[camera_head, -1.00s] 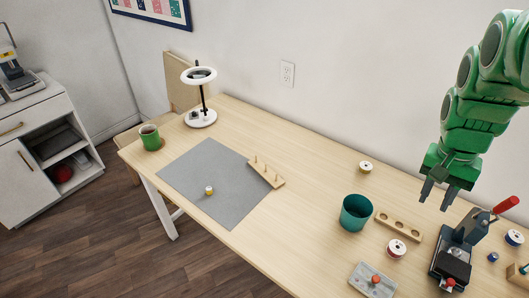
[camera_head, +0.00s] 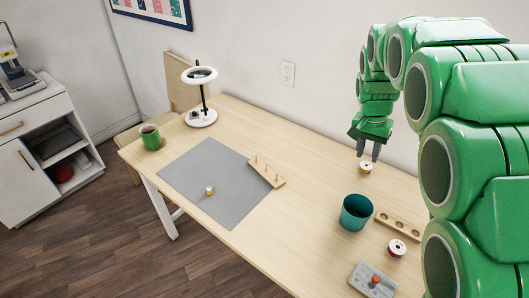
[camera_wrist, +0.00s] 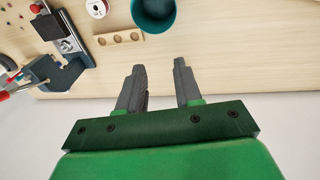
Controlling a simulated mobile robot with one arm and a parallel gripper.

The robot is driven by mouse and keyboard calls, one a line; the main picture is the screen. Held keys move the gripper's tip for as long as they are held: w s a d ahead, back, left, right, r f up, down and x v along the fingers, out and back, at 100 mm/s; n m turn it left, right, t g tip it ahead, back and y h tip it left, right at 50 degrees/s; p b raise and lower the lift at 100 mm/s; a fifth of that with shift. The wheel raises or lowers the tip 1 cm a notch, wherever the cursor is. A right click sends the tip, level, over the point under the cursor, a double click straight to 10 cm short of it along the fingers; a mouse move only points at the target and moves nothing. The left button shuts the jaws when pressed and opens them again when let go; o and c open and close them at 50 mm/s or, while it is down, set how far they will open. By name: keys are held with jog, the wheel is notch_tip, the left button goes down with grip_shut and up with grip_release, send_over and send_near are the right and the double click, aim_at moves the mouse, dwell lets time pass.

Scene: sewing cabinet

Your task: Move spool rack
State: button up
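A wooden rack with several upright pegs (camera_head: 267,171) lies at the right edge of the grey mat, its pegs empty. My gripper (camera_head: 369,151) is above the back of the table, well to the right of the rack, fingers pointing down. In the wrist view my gripper (camera_wrist: 158,82) is open with nothing between its fingers. A white-rimmed spool (camera_head: 366,167) stands just below the fingertips in the head view; the height gap is hard to judge. The pegged rack does not show in the wrist view.
A teal cup (camera_head: 356,211), a wooden block with holes (camera_head: 397,226) and a red spool (camera_head: 397,248) stand to the right. A small yellow spool (camera_head: 209,190) is on the grey mat (camera_head: 225,205).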

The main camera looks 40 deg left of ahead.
jog(key=w+a+f, duration=0.1)
jog(key=a+f, duration=0.3)
jog(key=a, duration=0.5)
jog(key=w+a+f, duration=0.1)
jog(key=a+f, duration=0.3)
jog(key=a, duration=0.5)
jog(key=n+t+y, duration=0.1)
jog(key=y, duration=0.1)
send_near(266, 168)
jog(key=shift+w+a+f, duration=0.25)
jog(key=shift+w+f, duration=0.05)
jog(key=shift+w+f, duration=0.2)
jog(key=shift+f, duration=1.1)
jog(key=shift+w+f, duration=0.15)
jog(key=shift+f, duration=1.1)
jog(key=shift+w+f, duration=0.2)
jog(key=shift+f, duration=1.1)
jog(key=shift+c, duration=0.3)
grip_shut()
